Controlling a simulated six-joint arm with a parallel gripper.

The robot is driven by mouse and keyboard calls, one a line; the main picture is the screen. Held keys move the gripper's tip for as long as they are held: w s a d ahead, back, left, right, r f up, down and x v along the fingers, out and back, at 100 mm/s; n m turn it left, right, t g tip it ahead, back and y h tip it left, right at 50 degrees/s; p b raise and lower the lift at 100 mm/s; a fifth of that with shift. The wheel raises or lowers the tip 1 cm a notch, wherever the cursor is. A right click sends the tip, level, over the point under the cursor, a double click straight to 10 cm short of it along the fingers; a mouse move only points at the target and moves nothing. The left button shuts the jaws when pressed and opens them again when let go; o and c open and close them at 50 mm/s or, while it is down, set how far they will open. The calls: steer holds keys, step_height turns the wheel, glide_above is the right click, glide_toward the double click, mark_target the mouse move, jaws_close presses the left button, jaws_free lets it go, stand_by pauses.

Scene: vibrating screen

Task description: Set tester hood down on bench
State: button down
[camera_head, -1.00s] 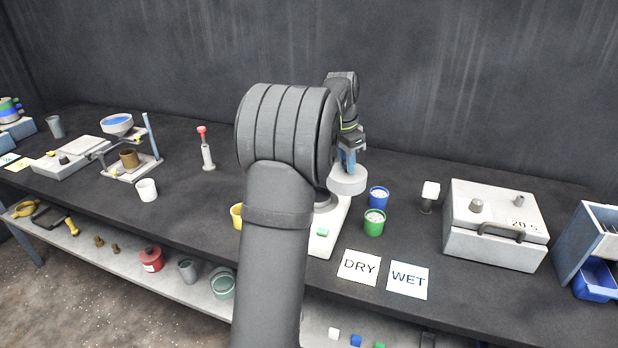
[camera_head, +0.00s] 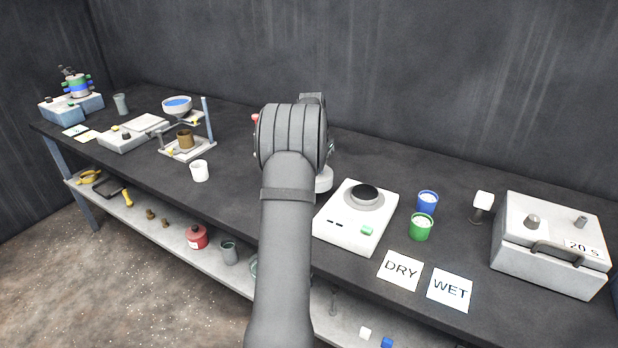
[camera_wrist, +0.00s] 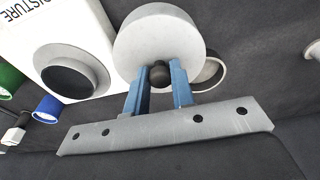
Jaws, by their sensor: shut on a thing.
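My gripper (camera_wrist: 160,76) is shut on the black knob of the tester hood, with one blue finger on each side. The hood (camera_wrist: 160,43) is a light grey round cap, held up in the wrist view. In the head view only part of the hood (camera_head: 324,180) shows beside my arm, which hides the gripper's fingers. The white moisture tester (camera_head: 341,229) stands just right of it, with its dark round pan (camera_head: 366,192) uncovered. The tester (camera_wrist: 75,22) and pan (camera_wrist: 66,79) also show left of the hood in the wrist view. The bench (camera_head: 232,201) is dark.
A blue cup (camera_head: 428,200) and a green cup (camera_head: 420,227) stand right of the tester. DRY (camera_head: 400,271) and WET (camera_head: 450,289) cards lie in front. A round-rimmed thing (camera_wrist: 213,72) is partly behind the hood. A white cup (camera_head: 200,171) stands left, with bare bench around it.

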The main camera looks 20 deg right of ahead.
steer(key=shift+w+a+f, duration=0.85)
steer(key=shift+w, duration=0.15)
steer(key=shift+f, duration=1.9)
steer(key=shift+f, duration=0.15)
steer(key=c, duration=1.2)
jaws_free()
steer(key=shift+c, duration=0.2)
steer(key=r, duration=0.4)
steer(key=s+r, duration=0.1)
steer(key=r, duration=0.3)
steer(key=a+r, duration=0.1)
steer(key=r, duration=0.3)
steer(key=shift+s+a+r, duration=0.1)
steer(key=shift+s, duration=0.05)
